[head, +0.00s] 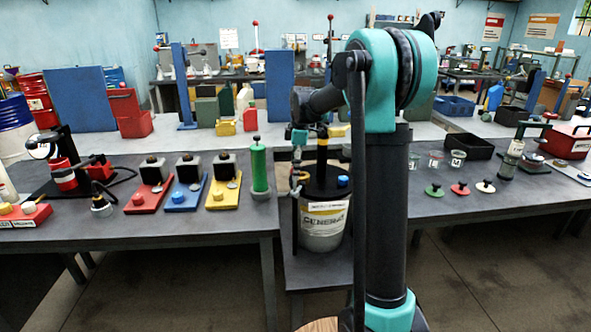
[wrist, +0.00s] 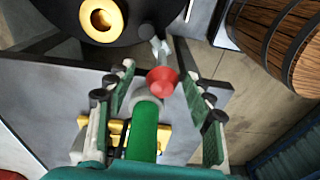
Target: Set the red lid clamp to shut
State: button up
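The red lid clamp shows in the wrist view as a red knob (wrist: 163,79) with a pale metal link (wrist: 160,50) beside the rim of a dark drum lid (wrist: 65,22). My gripper (wrist: 163,88) is open, its green-padded fingers apart on either side of the knob. No finger visibly touches it. In the head view, my gripper (head: 297,180) hangs at the left side of the labelled drum (head: 323,222). The clamp is too small to make out there, and its latch position is unclear.
A green cylinder (head: 259,166) stands left of the drum near a yellow base (head: 223,195). A wooden barrel (wrist: 280,40) is at the right in the wrist view.

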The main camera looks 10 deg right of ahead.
notch_tip(320, 180, up, 12)
jog(key=d, duration=0.1)
dwell(0.5)
jog(key=shift+d, duration=0.1)
